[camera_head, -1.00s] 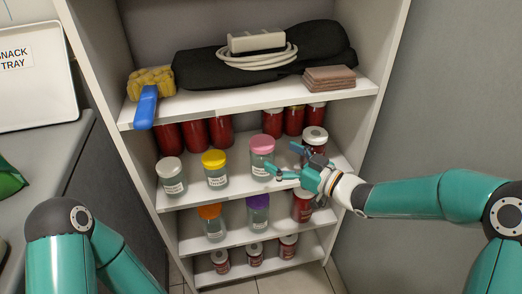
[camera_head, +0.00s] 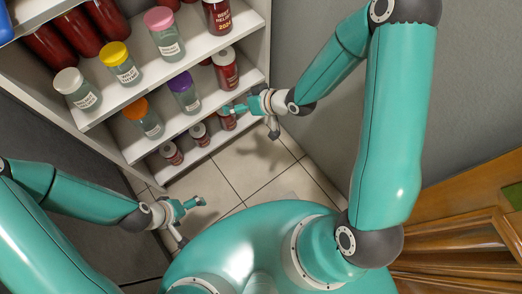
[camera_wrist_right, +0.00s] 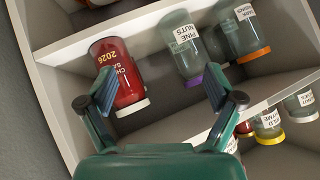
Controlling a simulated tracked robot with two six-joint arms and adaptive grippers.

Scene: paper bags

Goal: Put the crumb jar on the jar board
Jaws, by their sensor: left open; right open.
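Which jar is the crumb jar I cannot tell, as most labels are too small or cut off. The orange-lidded jar (camera_head: 142,117), the purple-lidded jar (camera_head: 185,93) and a red jar with a white lid (camera_head: 226,72) stand on one shelf. The right wrist view is upside down and shows the purple-lidded jar (camera_wrist_right: 182,48) labelled pine nuts. My right gripper (camera_head: 232,109) is open and empty in front of the lower shelves; its fingers (camera_wrist_right: 160,92) point toward that shelf. My left gripper (camera_head: 199,202) is open and empty above the floor. No jar board is identifiable.
The shelf above holds white-lidded (camera_head: 78,88), yellow-lidded (camera_head: 119,63) and pink-lidded (camera_head: 164,33) jars. Small red jars (camera_head: 172,154) stand on the bottom shelf. A grey wall is on the right, a wooden piece (camera_head: 450,240) at lower right. Tiled floor in front is clear.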

